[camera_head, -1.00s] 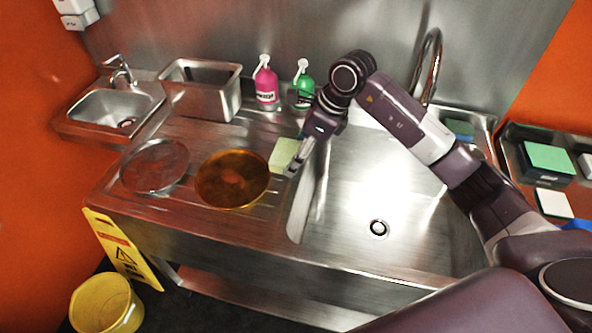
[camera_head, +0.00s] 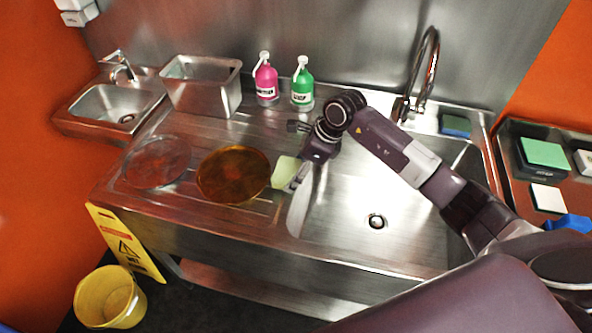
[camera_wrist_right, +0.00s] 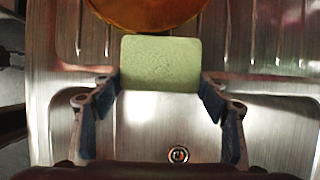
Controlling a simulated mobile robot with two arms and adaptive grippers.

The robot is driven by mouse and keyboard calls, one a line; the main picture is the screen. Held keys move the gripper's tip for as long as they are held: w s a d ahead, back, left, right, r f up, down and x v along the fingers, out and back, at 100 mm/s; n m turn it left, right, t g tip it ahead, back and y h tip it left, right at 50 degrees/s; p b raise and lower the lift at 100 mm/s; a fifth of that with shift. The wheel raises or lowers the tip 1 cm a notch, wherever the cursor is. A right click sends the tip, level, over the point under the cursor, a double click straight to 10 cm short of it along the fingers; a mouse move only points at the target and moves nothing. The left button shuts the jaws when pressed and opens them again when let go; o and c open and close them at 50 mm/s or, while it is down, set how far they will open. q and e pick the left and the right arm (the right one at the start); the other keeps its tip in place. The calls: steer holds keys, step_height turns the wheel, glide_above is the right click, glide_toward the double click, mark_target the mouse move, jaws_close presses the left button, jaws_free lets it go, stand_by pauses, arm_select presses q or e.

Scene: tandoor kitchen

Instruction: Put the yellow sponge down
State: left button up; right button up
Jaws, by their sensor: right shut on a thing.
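The yellow sponge (camera_head: 285,171), pale yellow-green, is between the fingers of my right gripper (camera_head: 294,178), at the left edge of the large sink basin beside the amber plate. In the right wrist view the sponge (camera_wrist_right: 160,63) spans between both fingertips of my right gripper (camera_wrist_right: 160,88), which is shut on it. Whether the sponge touches the drainboard (camera_head: 212,140) below cannot be told. My left gripper is not in view.
An amber plate (camera_head: 233,175) and a clear plate (camera_head: 158,162) lie on the drainboard. Pink (camera_head: 266,82) and green (camera_head: 302,88) bottles and a steel bin (camera_head: 203,90) stand behind. The large basin (camera_head: 350,215) is empty. A blue-green sponge (camera_head: 455,126) sits at the back right.

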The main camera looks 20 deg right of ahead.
steer(key=shift+f, duration=0.2)
steer(key=o, duration=1)
steer(key=shift+r+p, duration=0.4)
steer(key=shift+r, duration=0.05)
steer(key=shift+b+v, duration=1.75)
steer(key=shift+v, duration=4.15)
steer(key=shift+s+f, duration=0.1)
